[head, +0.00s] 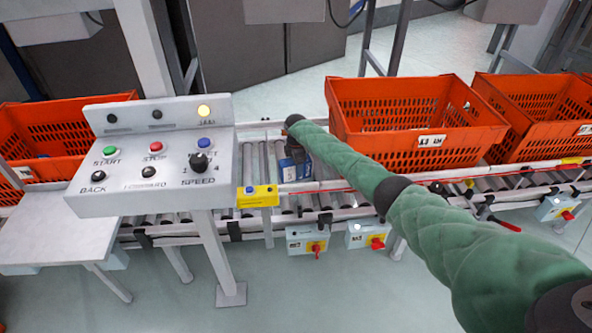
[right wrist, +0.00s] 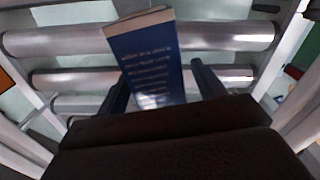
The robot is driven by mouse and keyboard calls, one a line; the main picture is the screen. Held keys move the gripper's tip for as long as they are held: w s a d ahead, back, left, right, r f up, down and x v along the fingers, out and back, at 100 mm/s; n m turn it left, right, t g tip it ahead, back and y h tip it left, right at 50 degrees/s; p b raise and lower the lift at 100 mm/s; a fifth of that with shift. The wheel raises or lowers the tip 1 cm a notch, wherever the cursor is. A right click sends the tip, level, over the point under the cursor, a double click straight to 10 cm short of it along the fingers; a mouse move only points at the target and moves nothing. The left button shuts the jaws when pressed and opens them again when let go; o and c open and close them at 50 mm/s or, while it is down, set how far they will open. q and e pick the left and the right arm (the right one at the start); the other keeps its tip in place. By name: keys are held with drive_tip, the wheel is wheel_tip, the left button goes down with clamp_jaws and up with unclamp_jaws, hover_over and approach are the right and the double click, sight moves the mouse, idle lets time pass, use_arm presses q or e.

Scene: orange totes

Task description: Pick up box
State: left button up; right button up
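A blue box (head: 289,171) with a white part stands on the roller conveyor, below the end of my right arm in the head view. In the right wrist view the blue box (right wrist: 150,62), with lines of pale print and a light top edge, sits slightly tilted between the two dark fingers of my right gripper (right wrist: 163,88). The fingers are apart. The left finger is close to the box edge and a gap shows at the right finger. My right gripper (head: 294,152) is largely hidden by its own wrist in the head view. My left gripper is out of view.
Orange totes (head: 385,130) stand on the conveyor (head: 160,222) to the right, and another orange tote (head: 45,130) stands at left. A grey control panel (head: 130,192) with buttons rises at front left. Metal posts stand behind. Bare rollers surround the box.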

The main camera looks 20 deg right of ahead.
drive_tip(key=c, duration=1.2)
